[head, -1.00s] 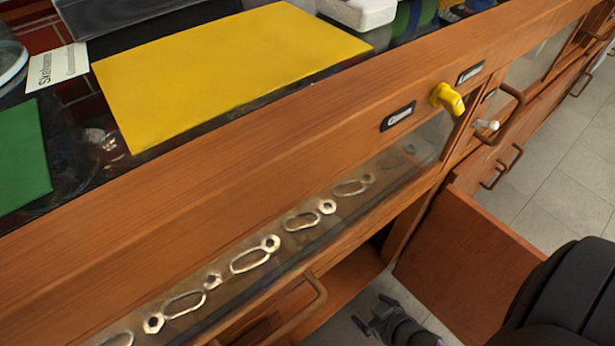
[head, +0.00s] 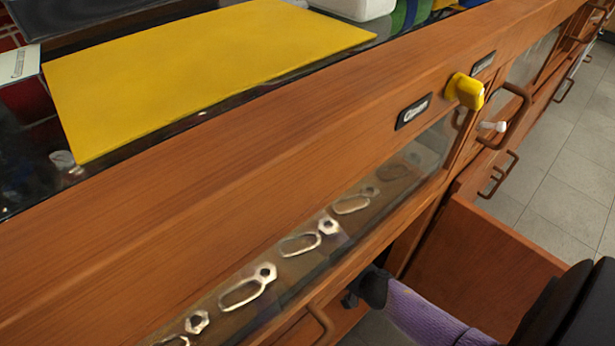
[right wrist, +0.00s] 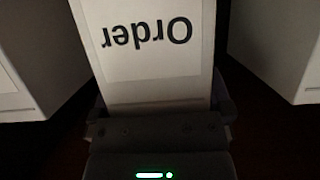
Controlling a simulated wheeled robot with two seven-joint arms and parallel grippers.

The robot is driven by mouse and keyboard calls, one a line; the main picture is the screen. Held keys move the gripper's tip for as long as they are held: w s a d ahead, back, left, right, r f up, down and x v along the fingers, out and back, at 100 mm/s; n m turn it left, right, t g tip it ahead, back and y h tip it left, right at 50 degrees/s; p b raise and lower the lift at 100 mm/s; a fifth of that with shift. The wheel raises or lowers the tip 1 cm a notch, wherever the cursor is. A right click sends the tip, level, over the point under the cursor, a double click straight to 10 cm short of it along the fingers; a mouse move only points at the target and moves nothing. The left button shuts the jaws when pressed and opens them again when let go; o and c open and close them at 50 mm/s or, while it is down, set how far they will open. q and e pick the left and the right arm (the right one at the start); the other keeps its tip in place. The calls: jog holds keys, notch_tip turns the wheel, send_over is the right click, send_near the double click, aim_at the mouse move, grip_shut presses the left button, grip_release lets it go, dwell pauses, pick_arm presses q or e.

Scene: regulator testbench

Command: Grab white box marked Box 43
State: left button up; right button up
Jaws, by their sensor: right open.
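In the right wrist view a white box (right wrist: 150,45) with a label reading "Order", upside down, stands straight in front of my right gripper (right wrist: 160,108). No "Box 43" marking can be read. The gripper is open, with the box's near end between its fingers; contact cannot be told. In the head view my right gripper (head: 365,288) is low at the bench front, by the dark opening under the glass panel, partly hidden by the bench. My left gripper is not in view.
Pale boxes stand left (right wrist: 40,60) and right (right wrist: 275,50) of the labelled box, with dark gaps between. In the head view the wooden bench (head: 290,140) carries a yellow sheet (head: 200,65) and a yellow knob (head: 465,90). An open wooden door (head: 480,250) stands beside my right arm.

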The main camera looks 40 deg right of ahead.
grip_shut()
dwell(0.4)
jog(key=shift+r, duration=0.1)
